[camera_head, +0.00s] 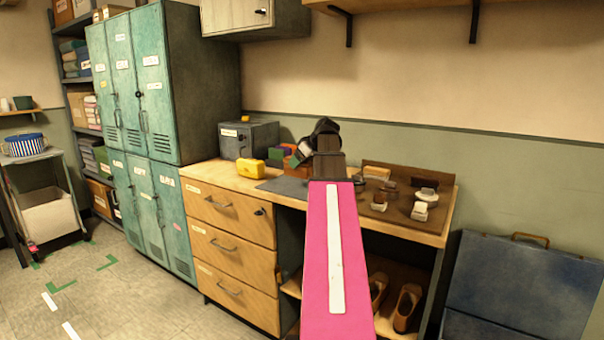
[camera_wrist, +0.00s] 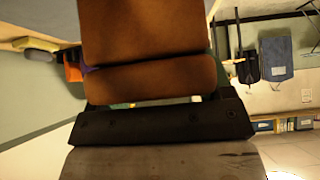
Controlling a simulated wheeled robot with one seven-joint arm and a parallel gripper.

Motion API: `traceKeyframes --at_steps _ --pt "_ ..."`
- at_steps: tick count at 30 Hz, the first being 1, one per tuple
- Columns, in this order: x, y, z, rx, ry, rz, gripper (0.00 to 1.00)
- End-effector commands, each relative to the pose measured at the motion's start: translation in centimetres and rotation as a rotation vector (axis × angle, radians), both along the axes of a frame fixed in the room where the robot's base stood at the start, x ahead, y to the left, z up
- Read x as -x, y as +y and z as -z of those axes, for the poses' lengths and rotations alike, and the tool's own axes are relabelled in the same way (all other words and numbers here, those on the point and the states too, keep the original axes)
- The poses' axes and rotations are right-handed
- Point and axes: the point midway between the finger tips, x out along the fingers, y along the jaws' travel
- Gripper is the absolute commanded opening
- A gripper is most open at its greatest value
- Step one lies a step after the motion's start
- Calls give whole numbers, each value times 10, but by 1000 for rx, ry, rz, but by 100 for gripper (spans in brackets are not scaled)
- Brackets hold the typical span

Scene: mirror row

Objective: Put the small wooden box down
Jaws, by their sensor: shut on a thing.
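The small wooden box (camera_wrist: 150,40) is brown, with a seam across it. It fills the upper middle of the wrist view. My gripper (camera_wrist: 155,98) is shut on it, with the dark gripper body just below it in that view. In the head view my gripper (camera_head: 325,140) is above the back of the wooden counter (camera_head: 235,178), at the end of my pink arm. The held box cannot be made out clearly there, as my wrist and arm cover that spot. I cannot tell the gap between box and counter.
A yellow case (camera_head: 251,168), a grey mat (camera_head: 284,187) and a grey safe-like box (camera_head: 248,138) are left on the counter. Green and orange blocks (camera_head: 283,152) sit beside my gripper. A brown tray (camera_head: 397,208) with small items is right. A wall shelf (camera_head: 420,5) hangs above.

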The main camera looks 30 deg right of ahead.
Motion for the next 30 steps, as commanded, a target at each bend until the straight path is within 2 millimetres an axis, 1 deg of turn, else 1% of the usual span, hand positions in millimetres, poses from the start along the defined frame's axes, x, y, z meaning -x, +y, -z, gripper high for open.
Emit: traceKeyframes --at_steps 1,5,10,15,18,29,30 --pt "-5 -7 4 -1 0 1 42" --pt "-8 -14 10 0 0 0 42" --pt "-8 -15 18 -1 0 -1 42" --pt "-8 -14 40 -1 0 -1 42" --pt "-8 -14 49 -1 0 -1 42" --pt "-8 -15 53 -1 0 -1 42" --pt "-8 -15 53 0 0 0 86"
